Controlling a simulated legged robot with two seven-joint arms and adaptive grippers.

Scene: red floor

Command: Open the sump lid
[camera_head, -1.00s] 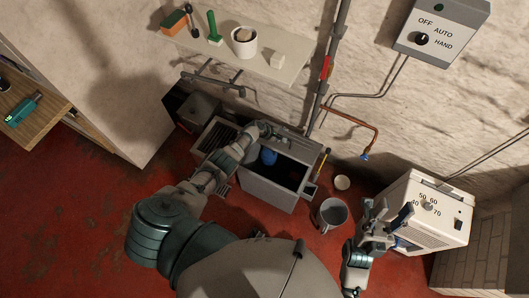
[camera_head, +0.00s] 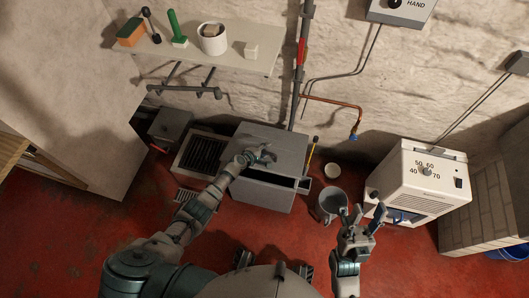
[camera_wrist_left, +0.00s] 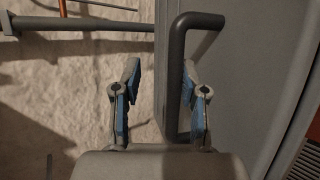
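The grey sump box (camera_head: 262,194) stands on the floor by the wall. Its grey lid (camera_head: 285,146) lies over most of the top, with a dark gap at the front right, so it is not flush. My left gripper (camera_head: 262,156) is over the lid in the head view. In the left wrist view, the gripper (camera_wrist_left: 159,82) is open, its blue-padded fingers apart, with the lid's dark bar handle (camera_wrist_left: 178,70) between them, nearer the right finger. I cannot see a firm grip. My right gripper (camera_head: 362,216) is open and empty, right of the grey bucket (camera_head: 331,203).
A grated unit (camera_head: 203,152) stands left of the box. A white heater (camera_head: 420,180) stands to the right. A shelf (camera_head: 262,62) and pipes are on the wall above. Red floor (camera_head: 60,240) is free at the left.

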